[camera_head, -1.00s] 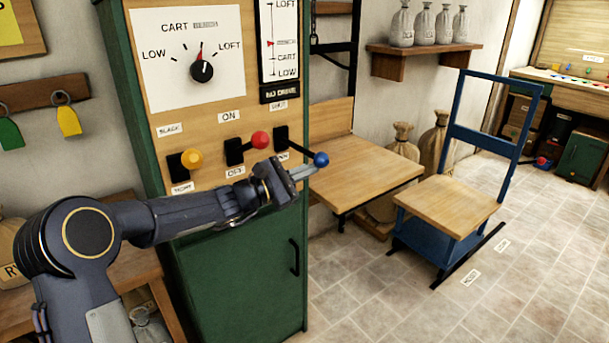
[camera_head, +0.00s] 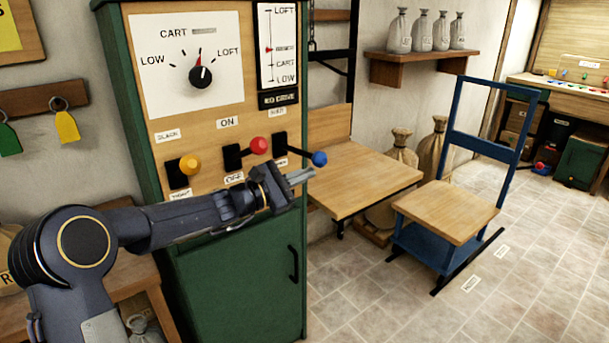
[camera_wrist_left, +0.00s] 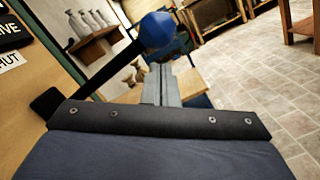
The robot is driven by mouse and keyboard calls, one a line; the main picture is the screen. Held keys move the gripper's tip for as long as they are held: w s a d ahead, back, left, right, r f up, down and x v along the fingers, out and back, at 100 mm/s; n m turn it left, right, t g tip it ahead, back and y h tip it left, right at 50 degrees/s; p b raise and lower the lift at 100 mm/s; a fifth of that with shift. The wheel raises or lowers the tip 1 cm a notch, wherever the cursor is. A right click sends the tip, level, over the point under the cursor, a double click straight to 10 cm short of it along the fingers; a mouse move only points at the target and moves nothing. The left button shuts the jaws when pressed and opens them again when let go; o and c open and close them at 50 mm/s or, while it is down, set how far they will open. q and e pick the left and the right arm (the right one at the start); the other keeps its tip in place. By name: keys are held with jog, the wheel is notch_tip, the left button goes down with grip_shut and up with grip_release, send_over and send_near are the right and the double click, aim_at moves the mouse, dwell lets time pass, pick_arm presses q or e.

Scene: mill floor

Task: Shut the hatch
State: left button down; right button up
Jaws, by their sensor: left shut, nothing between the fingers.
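A lever with a blue knob (camera_head: 319,158) sticks out from the right side of the control panel, tilted a little downward. In the left wrist view the blue knob (camera_wrist_left: 158,30) is just beyond my fingertips, its black lever running down to the left. A partly cut-off label ending in "HUT" (camera_wrist_left: 10,61) sits near it. My left gripper (camera_head: 300,177) is shut and empty, just below and left of the knob; I cannot tell whether it touches. The hatch itself cannot be made out. My right gripper is not in view.
A red-knobbed lever (camera_head: 258,145) and a yellow-knobbed lever (camera_head: 189,166) stand left on the same panel, above the green cabinet door (camera_head: 235,285). A wooden bench top (camera_head: 365,178) and a blue-framed cart (camera_head: 447,210) stand right.

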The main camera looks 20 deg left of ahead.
pick_arm(q)
jog(key=w+f+b+v, duration=0.1)
jog(key=f+v, duration=0.1)
jog(key=v, duration=0.8)
jog(key=shift+s+a+f, duration=0.2)
jog(key=shift+s+a, duration=0.05)
jog(key=shift+a, duration=0.3)
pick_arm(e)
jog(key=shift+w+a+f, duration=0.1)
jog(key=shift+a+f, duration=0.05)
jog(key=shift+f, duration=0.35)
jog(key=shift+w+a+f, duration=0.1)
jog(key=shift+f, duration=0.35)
